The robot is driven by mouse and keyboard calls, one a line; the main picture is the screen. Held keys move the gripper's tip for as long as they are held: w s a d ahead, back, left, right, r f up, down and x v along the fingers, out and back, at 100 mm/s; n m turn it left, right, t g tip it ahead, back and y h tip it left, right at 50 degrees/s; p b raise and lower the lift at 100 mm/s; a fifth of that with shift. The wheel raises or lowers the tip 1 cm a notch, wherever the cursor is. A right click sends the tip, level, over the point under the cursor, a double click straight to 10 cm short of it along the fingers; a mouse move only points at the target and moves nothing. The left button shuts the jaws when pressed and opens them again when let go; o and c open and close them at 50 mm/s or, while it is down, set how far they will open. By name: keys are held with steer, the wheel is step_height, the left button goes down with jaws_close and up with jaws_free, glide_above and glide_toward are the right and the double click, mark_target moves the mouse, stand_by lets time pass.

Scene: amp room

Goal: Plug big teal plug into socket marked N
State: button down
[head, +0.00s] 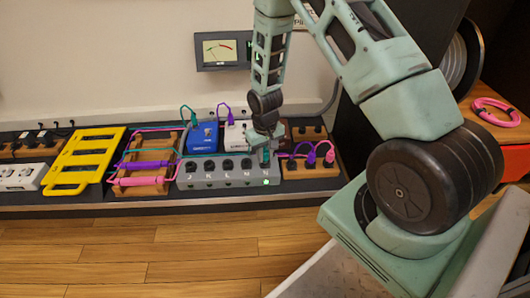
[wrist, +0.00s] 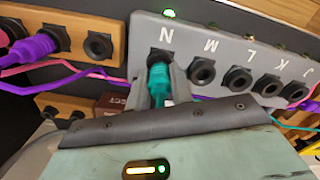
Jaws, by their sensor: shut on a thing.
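The grey socket block (head: 208,176) stands on the dark bench, with a row of black sockets lettered J, K, L, M and N. My gripper (head: 264,145) is at its right end, over the socket marked N. In the wrist view, my gripper (wrist: 161,84) is shut on the big teal plug (wrist: 158,78). The plug's front end is at socket N (wrist: 157,54) and lines up with it; the fingers and plug hide most of the opening, so its exact depth is hard to see. A green light (wrist: 169,13) glows brightly beside the letter N.
A wooden socket strip with purple plugs (head: 310,158) is close on the right. A wooden cable rack (head: 148,165) and yellow frame (head: 83,160) are on the left. A blue box (head: 202,137) and white box (head: 236,136) with plugs stand behind. The wooden floor in front is clear.

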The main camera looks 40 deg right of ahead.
steer(key=c, duration=1.1)
jaws_free()
steer(key=shift+c, duration=0.2)
steer(key=shift+r, duration=0.1)
step_height(320, 180, up, 17)
steer(key=p, duration=0.9)
steer(key=shift+r, duration=0.1)
